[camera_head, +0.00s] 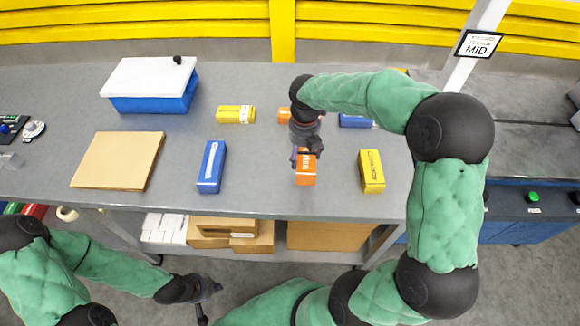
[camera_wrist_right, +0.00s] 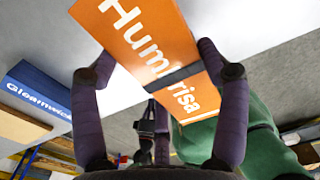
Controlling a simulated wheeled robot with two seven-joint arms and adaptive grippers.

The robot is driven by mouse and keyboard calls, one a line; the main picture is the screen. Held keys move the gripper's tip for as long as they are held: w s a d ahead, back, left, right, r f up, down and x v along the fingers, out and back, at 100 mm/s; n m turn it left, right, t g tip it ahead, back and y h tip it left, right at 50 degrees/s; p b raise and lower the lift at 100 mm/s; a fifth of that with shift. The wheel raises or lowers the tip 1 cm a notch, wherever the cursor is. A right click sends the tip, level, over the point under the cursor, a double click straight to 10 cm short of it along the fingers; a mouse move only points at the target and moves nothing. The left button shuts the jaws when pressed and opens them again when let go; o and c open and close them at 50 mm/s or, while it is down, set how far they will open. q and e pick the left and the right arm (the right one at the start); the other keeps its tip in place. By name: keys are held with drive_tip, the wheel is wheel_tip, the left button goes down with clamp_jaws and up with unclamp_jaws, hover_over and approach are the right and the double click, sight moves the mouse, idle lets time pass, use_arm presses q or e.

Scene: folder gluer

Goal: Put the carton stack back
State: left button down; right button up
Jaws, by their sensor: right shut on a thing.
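My right gripper (camera_head: 306,152) is shut on an orange carton stack (camera_head: 306,172) with white lettering, over the front part of the grey table. In the right wrist view the orange carton (camera_wrist_right: 150,45) with a dark band lies between the two purple fingers (camera_wrist_right: 165,90). I cannot tell whether it touches the table. Another orange carton (camera_head: 284,116) is behind, partly hidden by the arm. My left gripper (camera_head: 205,300) hangs low in front of the table, away from the cartons; its fingers are too small to read.
Blue cartons lie left (camera_head: 211,167) and back right (camera_head: 356,121). Yellow cartons lie behind (camera_head: 236,115) and right (camera_head: 371,171). A blue box with white lid (camera_head: 150,80) and a cardboard sheet (camera_head: 118,160) are on the left. Some table between the cartons is bare.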

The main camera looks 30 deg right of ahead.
drive_tip(key=f, duration=0.1)
drive_tip(key=w+a+f, duration=0.1)
drive_tip(key=w+a+f+b, duration=0.1)
drive_tip(key=f, duration=0.1)
drive_tip(key=shift+w+a, duration=0.1)
drive_tip(key=shift+w, duration=0.1)
drive_tip(key=f, duration=0.2)
drive_tip(key=f+b, duration=0.1)
drive_tip(key=shift+w+a+f, duration=0.1)
drive_tip(key=shift+w+a, duration=0.1)
drive_tip(key=shift+w, duration=0.05)
drive_tip(key=shift+f, duration=0.3)
drive_tip(key=shift+f, duration=0.1)
drive_tip(key=o, duration=1.4)
drive_tip(key=shift+o, duration=0.2)
wheel_tip(320, 180, up, 12)
drive_tip(key=p, duration=0.3)
